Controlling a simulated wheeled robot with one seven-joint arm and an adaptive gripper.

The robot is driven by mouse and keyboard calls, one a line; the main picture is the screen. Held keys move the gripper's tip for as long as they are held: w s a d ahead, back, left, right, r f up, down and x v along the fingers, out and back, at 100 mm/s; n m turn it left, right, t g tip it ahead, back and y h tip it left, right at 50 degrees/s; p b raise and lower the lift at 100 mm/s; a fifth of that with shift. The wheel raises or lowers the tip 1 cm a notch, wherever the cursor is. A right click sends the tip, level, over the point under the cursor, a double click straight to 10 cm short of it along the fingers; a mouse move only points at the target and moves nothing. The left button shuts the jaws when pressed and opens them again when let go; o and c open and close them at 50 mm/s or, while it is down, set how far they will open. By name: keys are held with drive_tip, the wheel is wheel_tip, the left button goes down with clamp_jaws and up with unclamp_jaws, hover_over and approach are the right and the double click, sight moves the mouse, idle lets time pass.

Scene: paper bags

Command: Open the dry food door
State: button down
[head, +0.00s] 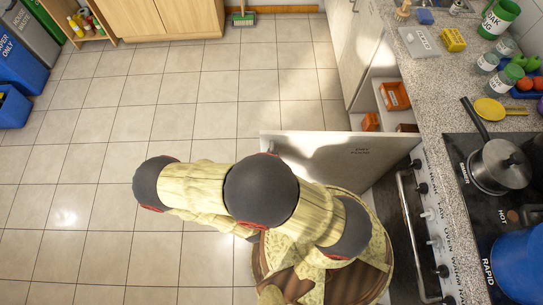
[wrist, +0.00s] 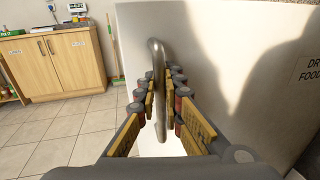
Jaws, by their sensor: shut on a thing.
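The dry food door (head: 325,148) is a pale panel lettered "DRY FOOD". In the head view it stands swung out from the counter front, with the cupboard behind it open. In the wrist view the door (wrist: 240,60) fills the right side. A curved metal handle (wrist: 157,60) stands on its face near the free edge. My gripper (wrist: 162,95) has its padded fingers on both sides of the handle and is shut on it.
The open cupboard holds orange boxes (head: 395,96). The oven front with its rail (head: 408,225) and knobs is close at right, below the hob with a pot (head: 497,165). Tiled floor (head: 150,120) is clear to the left. Blue bins (head: 18,60) stand far left.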

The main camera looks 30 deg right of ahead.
drive_tip(key=c, duration=2)
unclamp_jaws()
drive_tip(key=shift+o, duration=0.2)
drive_tip(key=shift+a, duration=0.15)
drive_tip(key=v, duration=1.2)
drive_tip(key=shift+r, duration=0.1)
